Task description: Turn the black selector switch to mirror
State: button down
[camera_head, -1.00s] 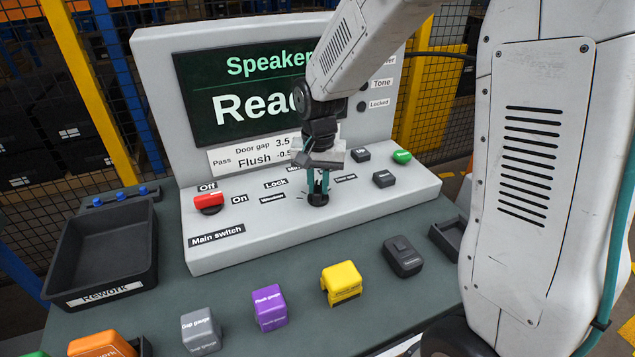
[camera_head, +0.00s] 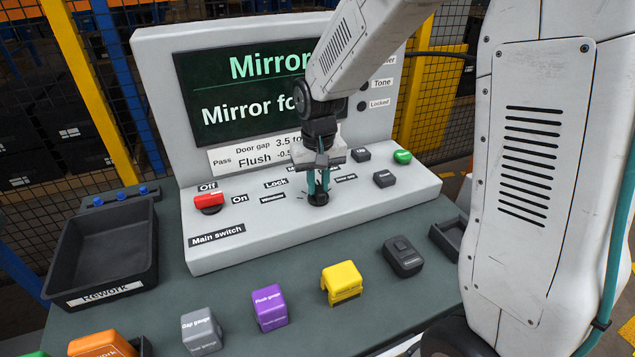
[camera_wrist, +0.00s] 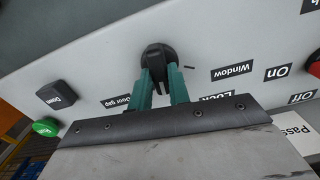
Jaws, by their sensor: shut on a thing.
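The black selector switch (camera_head: 318,198) is a round knob on the light grey console (camera_head: 225,257). Labels stand around it; Lock, Window and Door gap can be read in the wrist view, and my arm hides part of the others. My gripper (camera_head: 318,188) comes down from above, its two teal fingers shut on the knob. The wrist view shows the fingers (camera_wrist: 162,78) on either side of the black knob (camera_wrist: 157,59). The screen (camera_head: 245,97) shows green text starting "Mirror" and white text starting "Mirror fo"; my arm covers the rest.
A red main switch (camera_head: 208,201) is left of the selector. Black buttons (camera_head: 384,179) and a green button (camera_head: 402,156) are to its right. Gauge blocks, including a purple one (camera_head: 270,307) and a yellow one (camera_head: 341,281), stand in front. A Rework tray (camera_head: 103,294) is at left.

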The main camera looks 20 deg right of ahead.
aim_at(318, 186)
jog(key=shift+n, duration=0.6)
jog(key=c, duration=1.3)
grip_release()
notch_tip(318, 186, up, 8)
jog(key=shift+f, duration=0.1)
jog(key=shift+t, duration=0.7)
jog(key=s+d+r, duration=0.1)
jog(key=s+r, duration=0.1)
jog(key=s, duration=0.6)
jog(key=s+d+r, duration=0.1)
jog(key=s+r, duration=0.1)
jog(key=s, duration=0.7)
jog(key=s+d+r, duration=0.1)
jog(key=s+r, duration=0.2)
jog(key=s, duration=0.6)
jog(key=shift+s, duration=0.2)
